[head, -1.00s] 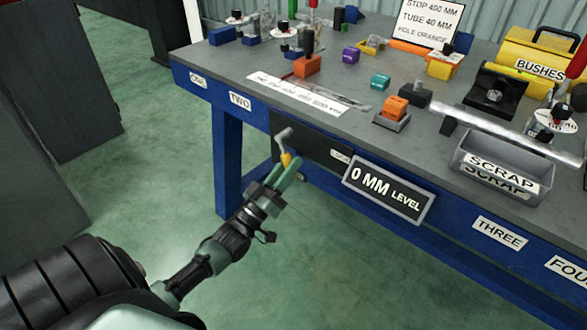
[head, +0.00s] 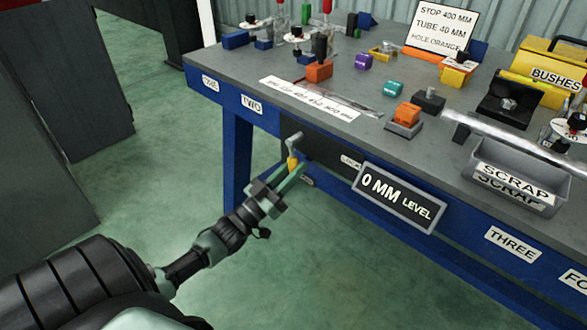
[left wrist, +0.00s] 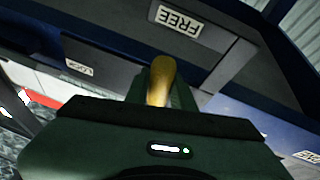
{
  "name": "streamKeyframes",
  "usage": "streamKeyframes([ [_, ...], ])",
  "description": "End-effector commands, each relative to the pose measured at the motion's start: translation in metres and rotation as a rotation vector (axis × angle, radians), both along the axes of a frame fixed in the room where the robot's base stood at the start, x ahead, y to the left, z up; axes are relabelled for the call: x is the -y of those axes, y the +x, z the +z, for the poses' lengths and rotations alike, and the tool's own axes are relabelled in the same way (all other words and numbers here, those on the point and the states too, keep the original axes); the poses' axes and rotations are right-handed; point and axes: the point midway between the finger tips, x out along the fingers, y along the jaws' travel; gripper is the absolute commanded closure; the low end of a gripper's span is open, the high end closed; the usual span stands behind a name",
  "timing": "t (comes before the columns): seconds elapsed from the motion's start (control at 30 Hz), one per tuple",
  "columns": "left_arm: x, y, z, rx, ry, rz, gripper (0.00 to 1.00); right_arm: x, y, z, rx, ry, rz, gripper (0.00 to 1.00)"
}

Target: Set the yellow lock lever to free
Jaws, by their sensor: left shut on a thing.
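The yellow lock lever (head: 292,163) hangs from a grey pivot arm at the front of the blue bench, left of the 0 MM LEVEL sign. My left gripper (head: 290,174) is shut on its yellow handle. In the left wrist view the yellow handle (left wrist: 160,80) stands between the fingers. A FREE label (left wrist: 180,20) shows above it and a LOCK label (left wrist: 80,67) to its left. The lever points mostly downward in the head view. Its pivot is hidden in the left wrist view. My right gripper is not in view.
The 0 MM LEVEL sign (head: 398,198) sticks out from the bench front, close right of my left gripper. The blue bench leg (head: 238,155) stands to the left. The bench top (head: 235,68) carries several coloured blocks and a SCRAP bin (head: 512,182). The green floor nearby is clear.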

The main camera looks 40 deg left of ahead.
Motion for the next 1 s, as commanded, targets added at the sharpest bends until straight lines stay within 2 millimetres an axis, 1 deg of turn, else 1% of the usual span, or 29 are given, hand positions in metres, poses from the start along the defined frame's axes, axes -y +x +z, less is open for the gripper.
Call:
streamKeyframes([
  [0.03,-0.001,0.000,-0.002,-0.005,0.007,0.003,0.70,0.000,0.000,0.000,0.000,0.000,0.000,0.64],
  [0.1,-0.001,0.000,-0.002,-0.005,0.006,0.003,0.54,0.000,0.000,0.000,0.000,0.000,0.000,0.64],
  [0.37,0.000,0.000,-0.001,-0.002,0.003,0.002,0.54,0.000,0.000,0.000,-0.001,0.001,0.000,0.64],
  [0.47,-0.001,-0.003,-0.002,-0.003,0.002,0.001,0.54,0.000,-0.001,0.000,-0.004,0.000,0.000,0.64],
  [0.57,-0.003,-0.013,-0.007,-0.006,0.002,0.002,0.54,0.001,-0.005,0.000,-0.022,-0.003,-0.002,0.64],
  [0.63,-0.004,-0.024,-0.012,-0.007,0.003,0.002,0.54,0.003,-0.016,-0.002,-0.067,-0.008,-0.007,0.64],
  [0.67,-0.005,-0.030,-0.015,-0.007,0.002,0.002,0.54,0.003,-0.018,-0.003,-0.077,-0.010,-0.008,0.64],
  [0.8,-0.009,-0.051,-0.024,-0.007,0.003,0.003,0.54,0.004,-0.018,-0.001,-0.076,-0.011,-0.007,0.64],
  [0.9,-0.011,-0.062,-0.029,-0.006,0.003,0.002,0.54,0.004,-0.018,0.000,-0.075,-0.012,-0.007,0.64],
  [1.0,-0.012,-0.069,-0.032,-0.003,0.004,0.002,0.54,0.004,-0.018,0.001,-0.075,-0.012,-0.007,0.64],
])
